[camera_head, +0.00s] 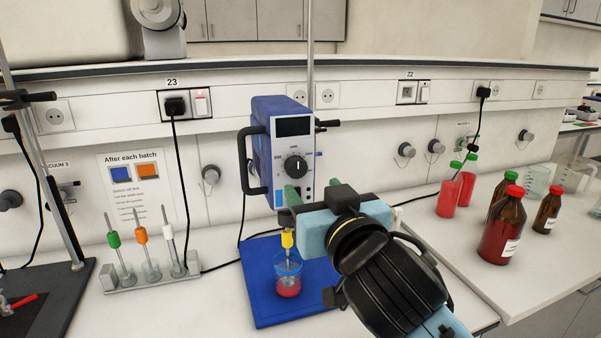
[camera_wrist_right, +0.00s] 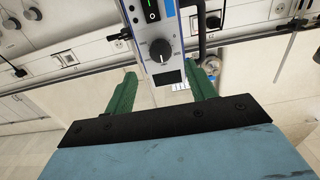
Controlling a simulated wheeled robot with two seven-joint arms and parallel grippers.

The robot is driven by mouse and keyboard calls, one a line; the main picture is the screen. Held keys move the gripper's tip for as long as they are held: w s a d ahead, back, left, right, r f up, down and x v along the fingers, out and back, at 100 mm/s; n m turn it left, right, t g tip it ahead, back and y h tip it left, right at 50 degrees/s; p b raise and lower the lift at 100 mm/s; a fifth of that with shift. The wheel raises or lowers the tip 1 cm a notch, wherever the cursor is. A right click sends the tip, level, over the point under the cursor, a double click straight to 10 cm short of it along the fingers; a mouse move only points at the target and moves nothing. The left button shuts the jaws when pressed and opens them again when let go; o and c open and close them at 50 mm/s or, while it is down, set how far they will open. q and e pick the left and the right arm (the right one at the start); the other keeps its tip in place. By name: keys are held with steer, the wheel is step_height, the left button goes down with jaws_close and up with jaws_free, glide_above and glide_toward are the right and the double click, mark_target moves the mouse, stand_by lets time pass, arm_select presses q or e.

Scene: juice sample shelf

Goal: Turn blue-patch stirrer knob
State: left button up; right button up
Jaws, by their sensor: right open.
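The stirrer (camera_head: 264,150) is a blue upright unit with a light front panel, a dark display and a round black knob (camera_head: 296,166). A small blue patch (camera_head: 318,154) shows at the panel's right edge, beside the dial. My right gripper (camera_head: 300,188) is open and empty, its green fingers just below the knob in the head view. In the right wrist view the knob (camera_wrist_right: 160,49) shows past and between the spread fingertips (camera_wrist_right: 162,70), with no visible contact. My left gripper is not in view.
Below the stirrer, a beaker of red liquid (camera_head: 288,288) stands on a blue base plate (camera_head: 256,303). A rack (camera_head: 150,284) with several colored-cap stirring rods is to the left. Red bottles (camera_head: 502,230) stand on the right bench. A sign (camera_head: 136,190) leans behind the rack.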

mark_target(299, 171)
steer(key=x, duration=0.7)
steer(key=shift+w+a, duration=0.1)
steer(key=shift+w, duration=0.2)
steer(key=shift+f, duration=0.1)
steer(key=c, duration=1)
steer(key=shift+n+p, duration=1.4)
steer(key=shift+p, duration=0.3)
steer(key=n+p, duration=0.3)
steer(key=shift+r+n, duration=0.2)
steer(key=shift+n, duration=0.1)
steer(key=shift+n+p, duration=1.2)
steer(key=shift+f+n+p, duration=0.1)
steer(key=shift+n+p, duration=1)
steer(key=shift+n, duration=0.4)
